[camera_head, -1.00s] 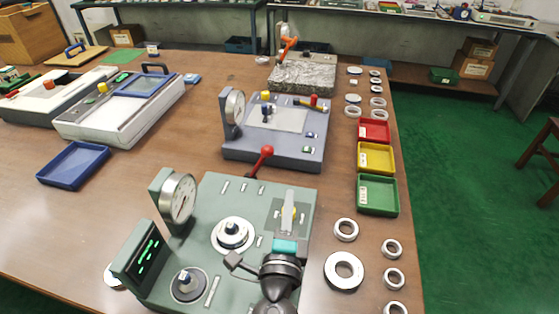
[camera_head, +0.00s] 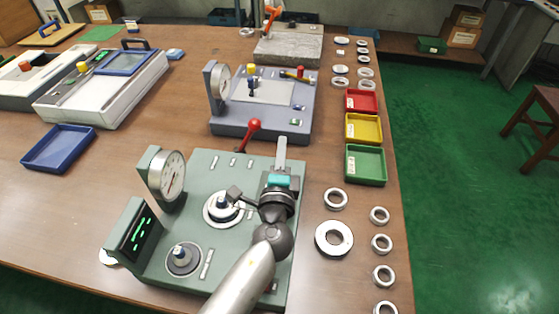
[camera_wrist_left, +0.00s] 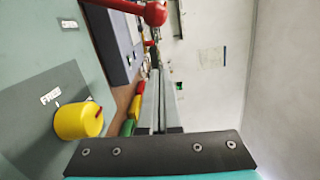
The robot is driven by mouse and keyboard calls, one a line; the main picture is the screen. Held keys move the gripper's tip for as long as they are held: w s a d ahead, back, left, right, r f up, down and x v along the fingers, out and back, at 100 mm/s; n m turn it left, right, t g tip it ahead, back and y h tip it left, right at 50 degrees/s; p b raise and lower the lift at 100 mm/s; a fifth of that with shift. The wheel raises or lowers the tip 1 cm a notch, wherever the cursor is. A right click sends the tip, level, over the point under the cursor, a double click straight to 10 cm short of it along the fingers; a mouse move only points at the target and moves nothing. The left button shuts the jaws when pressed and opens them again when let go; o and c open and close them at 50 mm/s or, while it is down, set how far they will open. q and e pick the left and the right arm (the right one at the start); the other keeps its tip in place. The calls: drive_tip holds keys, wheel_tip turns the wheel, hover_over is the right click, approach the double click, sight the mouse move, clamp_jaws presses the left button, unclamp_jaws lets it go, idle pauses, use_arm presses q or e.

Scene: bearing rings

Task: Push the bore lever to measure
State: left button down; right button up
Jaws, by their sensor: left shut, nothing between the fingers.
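The green bore gauge fixture (camera_head: 210,268) stands at the table's front, with a dial (camera_head: 172,175), a lit display (camera_head: 138,240) and two round posts. A lever with a red ball (camera_head: 254,125) rises at its back edge and also shows in the left wrist view (camera_wrist_left: 155,13). A yellow knob (camera_wrist_left: 78,120) beside a "FREE" label shows in the wrist view; my gripper hides it in the head view. My left gripper (camera_head: 281,142) is shut and empty over the fixture's right side, fingers pointing away, right of the red ball and apart from it. The right gripper is out of view.
Several metal rings, one large (camera_head: 334,239), lie right of the fixture. Red, yellow and green trays (camera_head: 366,181) line the right side. A grey gauge fixture (camera_head: 225,122) stands behind. A blue tray (camera_head: 60,165) lies left, with bare table around it.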

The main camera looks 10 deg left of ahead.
sight(246, 141)
use_arm(q)
drive_tip(key=w, duration=0.3)
drive_tip(key=shift+a, duration=0.2)
drive_tip(key=a, duration=0.1)
drive_tip(key=a+p, duration=0.1)
drive_tip(key=shift+a+r, duration=0.2)
drive_tip(key=shift+a, duration=0.7)
drive_tip(key=shift+a, duration=0.1)
drive_tip(key=shift+a+r+n, duration=0.25)
drive_tip(key=shift+a+n, duration=0.05)
drive_tip(key=shift+n, duration=0.1)
